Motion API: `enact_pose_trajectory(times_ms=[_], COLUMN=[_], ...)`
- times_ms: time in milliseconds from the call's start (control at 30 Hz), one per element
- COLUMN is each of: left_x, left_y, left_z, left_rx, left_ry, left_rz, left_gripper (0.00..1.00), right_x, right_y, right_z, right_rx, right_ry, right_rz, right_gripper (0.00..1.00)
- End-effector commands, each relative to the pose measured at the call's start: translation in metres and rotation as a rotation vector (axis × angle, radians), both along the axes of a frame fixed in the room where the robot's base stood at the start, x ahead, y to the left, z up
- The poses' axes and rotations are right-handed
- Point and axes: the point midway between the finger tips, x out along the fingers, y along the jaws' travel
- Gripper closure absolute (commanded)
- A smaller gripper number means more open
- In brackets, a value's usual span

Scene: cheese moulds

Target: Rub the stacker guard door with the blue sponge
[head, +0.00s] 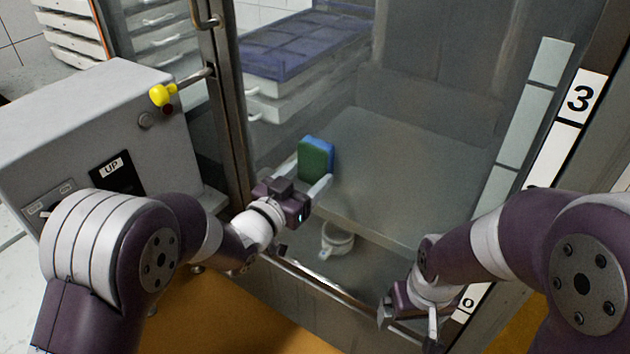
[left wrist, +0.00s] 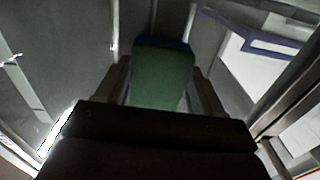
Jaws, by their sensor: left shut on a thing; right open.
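The blue sponge (head: 317,157) has a green face and a blue face. My left gripper (head: 309,187) is shut on it and holds it upright in front of the stacker guard door (head: 400,120), a clear pane in a metal frame. I cannot tell whether the sponge touches the pane. In the left wrist view the sponge (left wrist: 162,75) sits between the two fingers, green face toward the camera and a blue edge at its top. My right gripper (head: 408,318) is open and empty, low at the right near the door's bottom edge.
A grey control box (head: 95,130) with an UP label and a yellow knob (head: 162,95) stands at the left. A metal door handle (head: 205,14) is at the top.

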Motion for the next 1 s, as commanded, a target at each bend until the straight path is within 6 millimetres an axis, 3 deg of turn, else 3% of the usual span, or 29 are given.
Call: enact_pose_trajectory(times_ms=[267, 700, 1000], left_x=[-0.004, -0.047, -0.049], left_y=[0.003, 0.034, 0.035], left_z=[0.001, 0.000, 0.000], left_rx=[0.000, 0.001, 0.000], left_ry=[0.000, -0.001, 0.000], left_rz=[0.000, 0.000, -0.002], left_gripper=[0.60, 0.60, 0.60], right_x=[0.000, 0.000, 0.000], right_y=[0.000, 0.000, 0.000], right_z=[0.001, 0.005, 0.005], right_rx=[0.000, 0.000, 0.000], right_ry=[0.000, 0.000, 0.000], right_rz=[0.000, 0.000, 0.000], right_gripper=[0.06, 0.06, 0.06])
